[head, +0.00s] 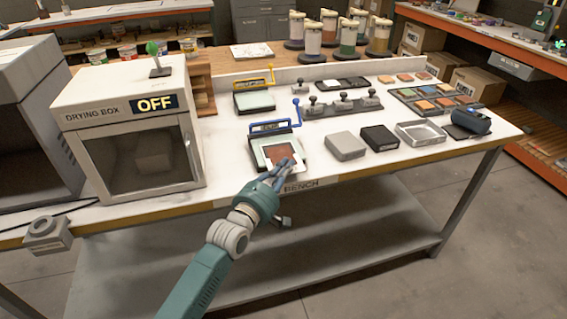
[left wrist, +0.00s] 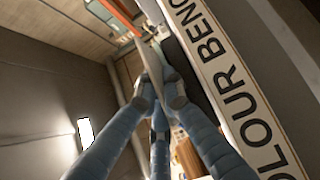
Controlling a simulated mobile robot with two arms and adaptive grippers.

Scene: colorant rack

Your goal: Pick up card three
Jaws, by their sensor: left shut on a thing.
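A white card (head: 279,152) with a reddish-brown patch lies over the pale plate (head: 258,158) of the blue-handled device, near the bench's front edge. No number is readable on it, so I cannot tell whether it is card three. My left gripper (head: 285,168) is at the card's near edge, shut on it. In the left wrist view the fingers of this gripper (left wrist: 160,88) close together on a thin pale edge (left wrist: 151,48), seen edge-on. My right gripper is not in view.
A drying box (head: 130,127) marked OFF stands to the left. A yellow-handled device (head: 254,100) is behind. A grey block (head: 345,146), a black block (head: 380,138) and a metal tray (head: 420,133) sit to the right. A rack of coloured cards (head: 437,103) lies farther right.

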